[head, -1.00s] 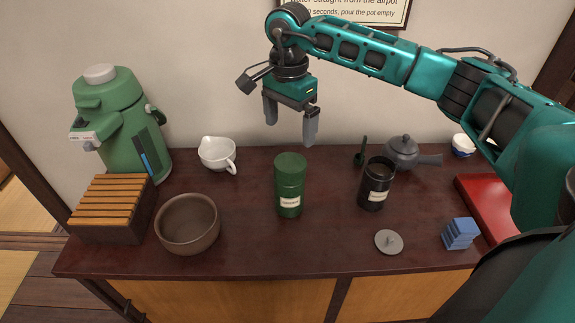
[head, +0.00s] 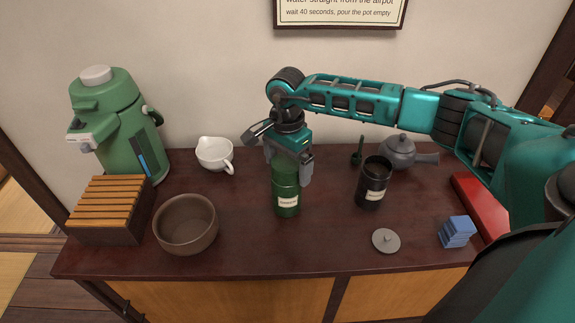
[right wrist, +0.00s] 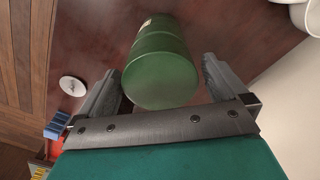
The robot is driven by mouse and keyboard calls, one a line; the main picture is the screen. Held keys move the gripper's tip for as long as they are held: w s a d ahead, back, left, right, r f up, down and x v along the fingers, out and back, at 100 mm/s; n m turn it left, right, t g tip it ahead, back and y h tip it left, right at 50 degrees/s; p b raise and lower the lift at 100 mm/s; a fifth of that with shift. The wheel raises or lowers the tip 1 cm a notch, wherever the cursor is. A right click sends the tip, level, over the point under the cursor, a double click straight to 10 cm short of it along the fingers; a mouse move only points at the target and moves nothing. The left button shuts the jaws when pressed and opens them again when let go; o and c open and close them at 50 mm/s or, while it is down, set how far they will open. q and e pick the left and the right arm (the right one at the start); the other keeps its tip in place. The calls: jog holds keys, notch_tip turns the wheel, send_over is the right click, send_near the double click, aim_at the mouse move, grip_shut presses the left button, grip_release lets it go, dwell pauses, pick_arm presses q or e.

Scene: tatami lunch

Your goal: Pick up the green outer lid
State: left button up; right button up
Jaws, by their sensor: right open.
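The green canister (head: 286,197) stands upright on the dark table with a pale label low on its front. Its green outer lid (right wrist: 160,72) is the upper part and shows between my fingers in the right wrist view. My right gripper (head: 289,172) points down over the lid, open, with one finger on either side of it. In the right wrist view I see a gap between each finger (right wrist: 222,78) and the lid. The gripper hides the canister's top in the head view. My left gripper is not in view.
A black open canister (head: 373,184) stands to the right, with a grey lid (head: 386,240) in front of it. A white spouted cup (head: 214,154) and a brown bowl (head: 186,225) are to the left. A grey teapot (head: 400,150) stands behind the black canister.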

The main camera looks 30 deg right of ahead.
jog(key=shift+c, duration=0.2)
jog(key=c, duration=0.7)
